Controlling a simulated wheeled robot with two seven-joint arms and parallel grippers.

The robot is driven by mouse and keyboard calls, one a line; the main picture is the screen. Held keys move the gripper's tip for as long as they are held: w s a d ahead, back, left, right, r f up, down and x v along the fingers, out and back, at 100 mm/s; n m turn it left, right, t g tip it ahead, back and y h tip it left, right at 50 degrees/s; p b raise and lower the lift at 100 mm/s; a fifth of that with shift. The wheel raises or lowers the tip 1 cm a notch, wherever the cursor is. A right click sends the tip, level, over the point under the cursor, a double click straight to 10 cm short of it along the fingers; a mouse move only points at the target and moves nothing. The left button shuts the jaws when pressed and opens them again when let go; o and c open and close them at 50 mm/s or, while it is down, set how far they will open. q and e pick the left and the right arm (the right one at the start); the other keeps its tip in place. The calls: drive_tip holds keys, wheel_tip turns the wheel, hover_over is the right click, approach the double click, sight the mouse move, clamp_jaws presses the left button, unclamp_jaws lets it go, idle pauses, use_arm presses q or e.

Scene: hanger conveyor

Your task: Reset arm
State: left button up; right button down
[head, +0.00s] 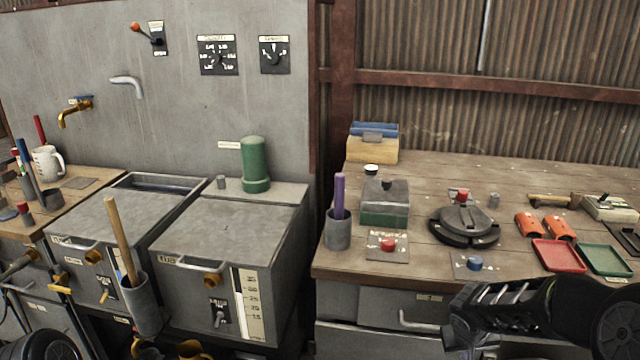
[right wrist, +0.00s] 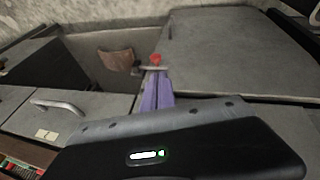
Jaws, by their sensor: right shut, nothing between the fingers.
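My right arm comes in at the lower right of the head view. Its gripper (head: 468,325) is at the arm's left end, in front of the right workbench's front edge, and holds nothing. Its fingertips are hard to make out there. In the right wrist view, the dark gripper body (right wrist: 180,150) with a small green light fills the bottom. A narrow purple piece (right wrist: 155,92) shows beyond it, with a small red part at its far end; I cannot tell what these are. My left gripper is not in view.
The right workbench (head: 330,267) holds a red button (head: 388,244), a blue button (head: 474,263), a dark round fixture (head: 465,226), a red tray (head: 558,255) and a green tray (head: 605,260). Grey cabinets (head: 230,240) and a grey cup with a wooden stick (head: 122,240) are left.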

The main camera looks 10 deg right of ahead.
drive_tip(key=s+a+f+n+t+y, duration=0.1)
drive_tip(key=a+f+y, duration=0.3)
drive_tip(key=a, duration=0.6)
drive_tip(key=a+f+n+t+y, duration=0.1)
drive_tip(key=a+f+y, duration=0.1)
drive_tip(key=a+f, duration=0.6)
drive_tip(key=s+a+f+g+y+p, duration=0.1)
drive_tip(key=s+a+f+g, duration=0.1)
drive_tip(key=s+a+f, duration=0.2)
drive_tip(key=s+a+f+m+g+p, duration=0.1)
drive_tip(key=s+a+f+g+p, duration=0.1)
drive_tip(key=s+a, duration=0.9)
drive_tip(key=s+f, duration=0.1)
drive_tip(key=s, duration=0.5)
drive_tip(key=shift+a+f+m+y, duration=0.3)
drive_tip(key=shift+f+y, duration=0.1)
drive_tip(key=shift+s, duration=0.1)
